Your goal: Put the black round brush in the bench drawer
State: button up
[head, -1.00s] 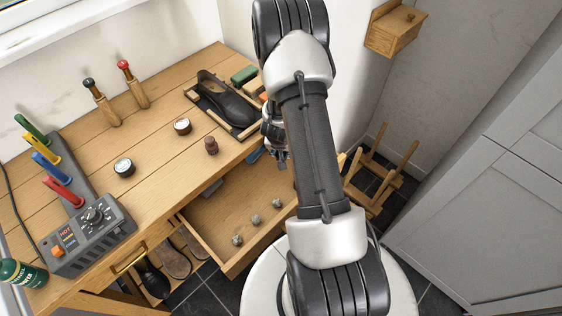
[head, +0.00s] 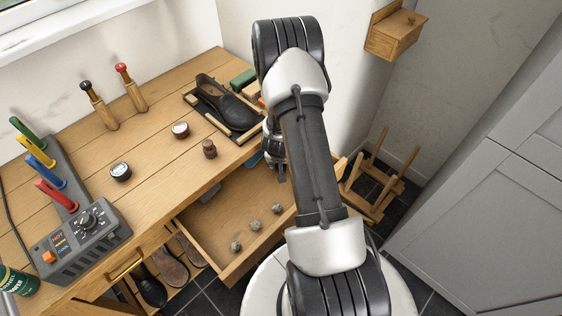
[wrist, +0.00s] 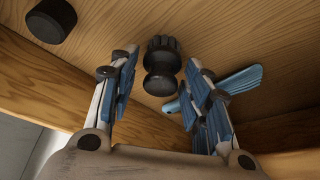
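In the wrist view a black round brush (wrist: 161,66), with a ribbed upper end and a rounded knob, is between the fingers of my gripper (wrist: 162,76). The fingers are spread, with a gap visible on each side of the brush. Wooden boards lie behind it; I cannot tell whether it touches them. In the head view my gripper (head: 274,152) is at the back right of the open bench drawer (head: 225,215), beside the bench edge. I cannot make out the brush there; my arm covers part of the drawer.
Several small grey knobs (head: 255,225) lie in the drawer. A blue item (wrist: 240,80) lies beside my right finger, and a dark cylinder (wrist: 51,20) is at the upper left. A shoe (head: 226,101) sits on the bench. A wooden rack (head: 376,185) stands right of my arm.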

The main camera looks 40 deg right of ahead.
jog(key=shift+o, duration=0.7)
jog(key=shift+r, duration=0.1)
jog(key=shift+r, duration=0.3)
jog(key=s+a+r+n+t+y+p, duration=0.1)
jog(key=a+r+n+p, duration=0.1)
jog(key=a+r, duration=0.7)
jog(key=s+a+r+n+y+p, duration=0.15)
jog(key=a+r, duration=0.25)
jog(key=r, duration=1)
jog(key=a+r+n+t+y+p, duration=0.1)
jog(key=a+r+n, duration=0.1)
jog(key=a+r, duration=0.7)
jog(key=s+a+r+n, duration=0.2)
jog(key=s+r, duration=0.4)
jog(key=s, duration=0.3)
jog(key=s+a+r+n, duration=0.2)
jog(key=s+r, duration=0.4)
jog(key=s, duration=0.3)
jog(key=shift+a, duration=0.45)
